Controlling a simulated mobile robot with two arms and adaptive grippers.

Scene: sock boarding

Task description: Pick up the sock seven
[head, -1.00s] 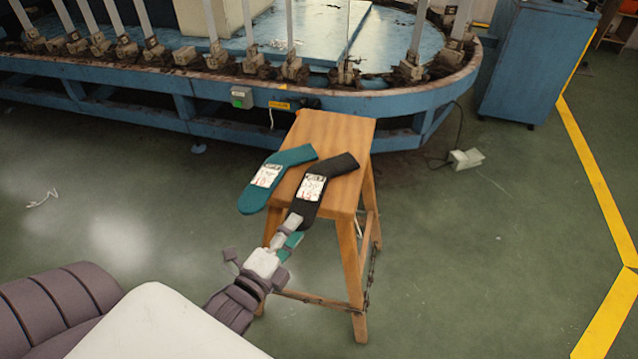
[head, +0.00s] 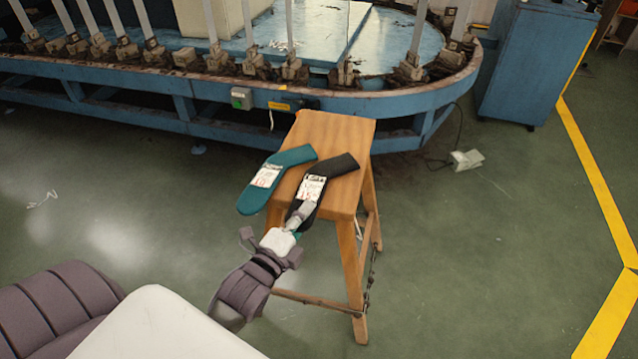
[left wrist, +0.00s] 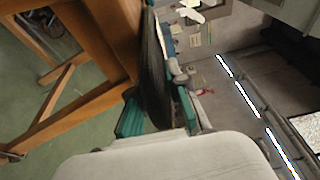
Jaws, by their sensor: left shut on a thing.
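A black sock (head: 337,167) with a white label lies on the wooden stool (head: 335,130), its toe end toward the near edge. A teal sock (head: 278,166) with a white label lies to its left, its toe past the stool's edge. In the left wrist view the dark sock (left wrist: 152,75) stands edge-on between the teal-padded fingers, beside the stool's wood. My right gripper is not in view.
A blue conveyor machine (head: 365,109) with upright posts curves behind the stool. A blue cabinet (head: 530,65) stands at the back right. A small pale box (head: 466,159) lies on the floor. The green floor right of the stool is mostly clear, with a yellow line (head: 600,180).

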